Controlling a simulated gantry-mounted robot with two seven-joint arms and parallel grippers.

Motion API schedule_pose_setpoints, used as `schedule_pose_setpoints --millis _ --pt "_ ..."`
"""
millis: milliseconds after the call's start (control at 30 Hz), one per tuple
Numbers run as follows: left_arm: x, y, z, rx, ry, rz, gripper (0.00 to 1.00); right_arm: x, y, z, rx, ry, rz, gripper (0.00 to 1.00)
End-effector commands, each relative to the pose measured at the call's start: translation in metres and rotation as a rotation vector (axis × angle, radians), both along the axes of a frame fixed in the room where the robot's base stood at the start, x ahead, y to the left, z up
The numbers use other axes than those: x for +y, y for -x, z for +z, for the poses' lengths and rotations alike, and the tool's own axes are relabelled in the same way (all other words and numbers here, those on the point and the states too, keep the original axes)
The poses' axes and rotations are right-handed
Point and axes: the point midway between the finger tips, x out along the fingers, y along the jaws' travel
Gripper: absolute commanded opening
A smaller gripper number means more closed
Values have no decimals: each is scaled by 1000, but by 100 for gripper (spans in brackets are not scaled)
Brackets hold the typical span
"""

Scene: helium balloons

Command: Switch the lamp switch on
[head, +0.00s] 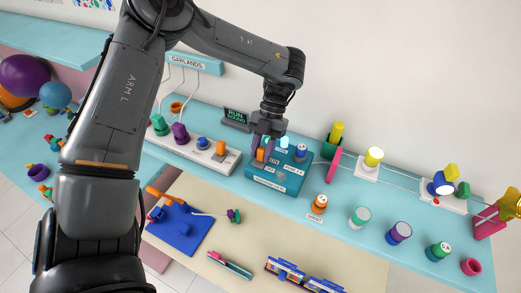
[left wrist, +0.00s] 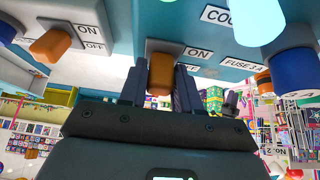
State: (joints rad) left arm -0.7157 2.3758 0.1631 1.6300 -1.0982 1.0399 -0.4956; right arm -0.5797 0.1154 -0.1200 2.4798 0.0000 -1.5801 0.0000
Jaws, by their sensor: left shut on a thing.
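My left gripper (head: 265,147) reaches down to the teal box (head: 280,182) in the middle of the counter. It is shut on an orange switch lever (left wrist: 160,76), with one dark finger on each side. The lever sits on a grey plate beside an ON label (left wrist: 199,53); the label below it is partly covered. In the head view the fingers hide most of this lever, so its position is unclear. A second orange lever (left wrist: 50,44) with ON and OFF labels is left in the wrist view. My right gripper is not in view.
A white strip (head: 185,147) with coloured knobs stands left of the box, and a dark display (head: 236,115) behind it. Several coloured jars (head: 398,233) line the counter's right part.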

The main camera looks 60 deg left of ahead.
Motion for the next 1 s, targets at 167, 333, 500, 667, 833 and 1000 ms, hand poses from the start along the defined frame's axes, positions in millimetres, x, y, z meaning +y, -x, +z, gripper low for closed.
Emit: schedule_pose_setpoints --millis 167,333,500,667,833,1000 --pt "3 -3 0 79 52 1 2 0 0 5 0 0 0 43" --pt "3 -5 -1 120 86 0 2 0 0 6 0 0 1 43" --pt "4 -5 -1 136 102 -1 2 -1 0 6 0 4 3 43" --pt "4 -5 -2 138 104 0 2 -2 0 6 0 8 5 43" --pt "4 -5 -2 138 104 0 2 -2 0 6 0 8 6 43" --pt "4 -5 -2 139 104 1 53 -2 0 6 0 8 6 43"
